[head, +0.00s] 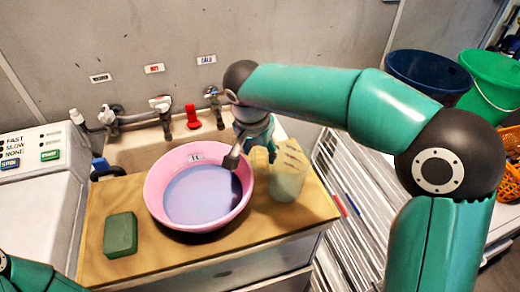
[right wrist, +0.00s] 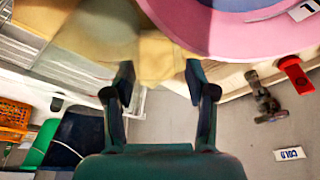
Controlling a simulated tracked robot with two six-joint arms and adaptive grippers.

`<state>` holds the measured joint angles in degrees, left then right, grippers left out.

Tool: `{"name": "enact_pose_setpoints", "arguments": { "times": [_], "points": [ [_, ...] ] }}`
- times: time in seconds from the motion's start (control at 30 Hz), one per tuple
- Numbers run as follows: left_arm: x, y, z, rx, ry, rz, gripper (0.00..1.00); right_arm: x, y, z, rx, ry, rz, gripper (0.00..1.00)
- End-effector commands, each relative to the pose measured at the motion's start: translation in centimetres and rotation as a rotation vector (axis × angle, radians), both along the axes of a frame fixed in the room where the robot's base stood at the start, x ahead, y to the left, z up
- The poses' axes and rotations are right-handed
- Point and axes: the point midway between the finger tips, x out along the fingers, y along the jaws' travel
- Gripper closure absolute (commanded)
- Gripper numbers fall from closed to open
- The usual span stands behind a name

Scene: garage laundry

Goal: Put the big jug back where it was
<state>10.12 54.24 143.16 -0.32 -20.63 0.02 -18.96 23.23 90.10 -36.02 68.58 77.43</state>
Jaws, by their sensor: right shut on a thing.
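The big jug (head: 288,174) is pale yellow and see-through, at the right end of the wooden board, just right of the pink basin. It looks upright; I cannot tell whether its base touches the board. My right gripper (head: 262,150) is shut on the jug at its upper left side, partly hidden behind my wrist. In the right wrist view, a yellowish part of the jug (right wrist: 158,55) lies between the fingertips (right wrist: 159,78). Of my left arm only a piece shows at the lower left; its gripper is out of view.
The pink basin (head: 152,192) holds bluish liquid and stands on the wooden board (head: 170,250). A green block (head: 120,234) lies to its left. Behind are taps (head: 161,105) and a red object (head: 193,117). A white rack (head: 345,215) stands right; blue (head: 430,70) and green (head: 490,80) buckets are farther back.

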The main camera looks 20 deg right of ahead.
Motion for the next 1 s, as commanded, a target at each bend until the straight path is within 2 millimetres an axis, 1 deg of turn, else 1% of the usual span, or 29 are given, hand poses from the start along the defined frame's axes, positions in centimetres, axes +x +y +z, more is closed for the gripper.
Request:
{"name": "enact_pose_setpoints", "arguments": {
  "times": [0.03,0.07,0.2,0.53,0.67,0.77,0.87,1.0],
  "points": [
    [0.0,0.0,0.0,0.0,0.0,0.0,0.6,0.0,0.0,0.0,0.001,0.001,0.0,1.0],
    [0.0,0.0,0.0,0.0,0.0,0.0,0.6,0.0,0.0,0.0,0.001,0.001,0.0,0.43],
    [0.0,0.0,0.0,0.0,0.0,0.0,0.6,0.0,0.0,0.0,0.0,0.001,0.0,0.19],
    [0.0,0.0,0.0,0.0,0.0,0.0,0.6,0.0,0.0,0.1,0.0,0.001,0.0,0.19],
    [0.0,0.0,0.0,0.0,0.0,0.0,0.6,-0.1,0.2,0.8,0.001,-0.001,0.0,0.19],
    [0.0,0.0,0.0,0.0,0.0,0.0,0.6,-0.4,0.5,2.0,0.002,-0.003,0.001,0.19],
    [0.0,0.0,0.1,0.0,0.0,0.0,0.6,-0.7,0.8,3.8,0.003,-0.004,0.0,0.19],
    [0.0,0.0,0.2,0.0,0.0,0.0,0.6,-1.4,1.4,6.6,0.003,-0.004,0.001,0.19]
  ]
}}
